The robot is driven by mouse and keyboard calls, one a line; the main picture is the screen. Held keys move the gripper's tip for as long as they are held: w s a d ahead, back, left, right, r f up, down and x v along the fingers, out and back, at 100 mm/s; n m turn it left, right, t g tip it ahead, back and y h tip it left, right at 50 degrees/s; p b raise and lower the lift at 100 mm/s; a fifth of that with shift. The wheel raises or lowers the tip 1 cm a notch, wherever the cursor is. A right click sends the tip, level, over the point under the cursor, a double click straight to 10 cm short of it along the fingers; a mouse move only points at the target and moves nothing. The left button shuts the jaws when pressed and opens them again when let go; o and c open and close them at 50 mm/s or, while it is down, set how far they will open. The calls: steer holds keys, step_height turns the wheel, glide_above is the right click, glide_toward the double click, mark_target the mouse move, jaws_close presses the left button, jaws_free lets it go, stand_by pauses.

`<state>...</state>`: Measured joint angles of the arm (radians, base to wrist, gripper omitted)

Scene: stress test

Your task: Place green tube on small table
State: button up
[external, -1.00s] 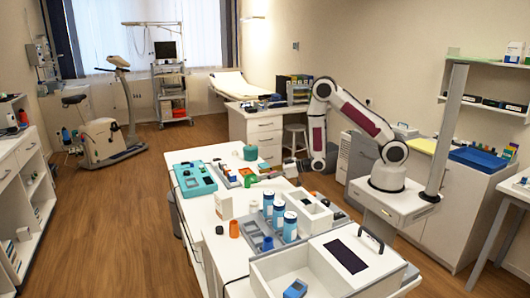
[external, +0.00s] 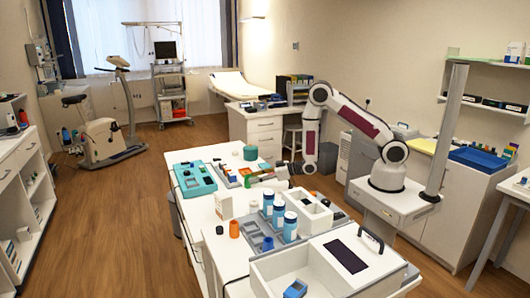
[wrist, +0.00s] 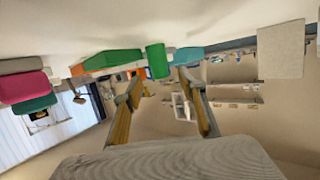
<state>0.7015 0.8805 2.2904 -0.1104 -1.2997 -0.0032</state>
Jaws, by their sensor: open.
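In the wrist view a green tube (wrist: 157,61) stands out just beyond the fingertips of my gripper (wrist: 160,84), roughly centred between them. The two fingers are spread and nothing is held. In the external view my gripper (external: 283,174) is low at the right edge of the white table (external: 205,210), pointing left. A small green shape beside it, probably the tube, is too small to make out fully. Which surface is the small table cannot be told from these views.
A teal tray (external: 194,180), a green round container (external: 251,153) and small coloured items lie left of my gripper. Blue-and-white bottles (external: 278,214) and an open white box (external: 308,212) stand in front. The table's left front stretch is fairly clear.

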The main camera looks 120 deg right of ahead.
steer(key=shift+x, duration=1.15)
steer(key=c, duration=1.1)
steer(key=shift+r, duration=0.25)
step_height(320, 180, up, 9)
steer(key=shift+r, duration=0.25)
steer(key=shift+f, duration=0.1)
stand_by(0.4)
